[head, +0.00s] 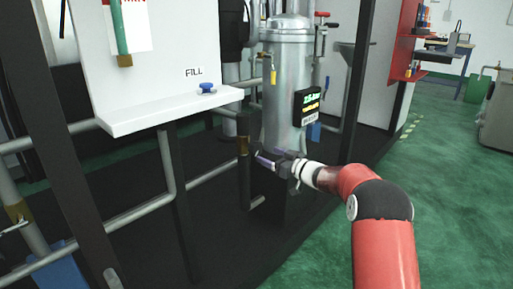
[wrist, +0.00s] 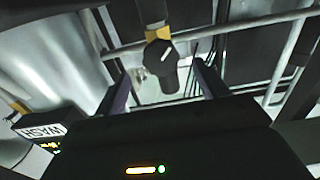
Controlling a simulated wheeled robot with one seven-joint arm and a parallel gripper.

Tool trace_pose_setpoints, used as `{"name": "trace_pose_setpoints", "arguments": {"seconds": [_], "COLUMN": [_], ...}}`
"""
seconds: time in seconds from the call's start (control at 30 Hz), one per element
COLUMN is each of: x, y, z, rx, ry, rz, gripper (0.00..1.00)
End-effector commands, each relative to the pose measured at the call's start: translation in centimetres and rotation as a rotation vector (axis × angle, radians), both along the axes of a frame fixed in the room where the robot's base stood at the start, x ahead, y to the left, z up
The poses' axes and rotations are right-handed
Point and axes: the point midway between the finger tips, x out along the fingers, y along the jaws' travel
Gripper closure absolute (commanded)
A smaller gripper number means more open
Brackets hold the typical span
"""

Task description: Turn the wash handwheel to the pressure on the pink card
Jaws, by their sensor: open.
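A dark round knob with a white mark (wrist: 161,57), on a fitting with yellow bands, shows in the wrist view between my fingers; it looks like the wash handwheel. My gripper (wrist: 164,84) is open, with one finger on each side of the knob in the picture; I cannot tell whether they touch it. In the head view my gripper (head: 262,158) is low in front of the silver tank. A box labelled WASH (wrist: 42,131) is at the left of the wrist view. No pink card can be made out.
The silver tank (head: 287,65) carries a black display box (head: 307,105) with green and yellow digits. A white panel marked FILL (head: 160,60) has a blue knob (head: 207,88) on its ledge. Pipes and dark posts crowd the left. Green floor (head: 450,150) is open at right.

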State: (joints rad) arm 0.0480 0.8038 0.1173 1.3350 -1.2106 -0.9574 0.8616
Motion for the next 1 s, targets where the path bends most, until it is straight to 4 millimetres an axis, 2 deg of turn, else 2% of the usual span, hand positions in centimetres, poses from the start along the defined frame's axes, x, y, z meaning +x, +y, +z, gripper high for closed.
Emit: {"name": "trace_pose_setpoints", "arguments": {"seconds": [0.43, 0.6, 0.87, 1.0], "x": [3.9, 4.5, 4.6, 4.6], "y": [5.1, 5.8, 5.9, 5.9], "z": [0.0, 0.0, 0.0, 0.0], "rx": [-0.001, -0.001, -0.001, -0.001], "ry": [-0.002, 0.0, -0.001, -0.001], "rz": [0.001, -0.001, -0.001, -0.001], "gripper": [0.27, 0.27, 0.27, 0.43]}}
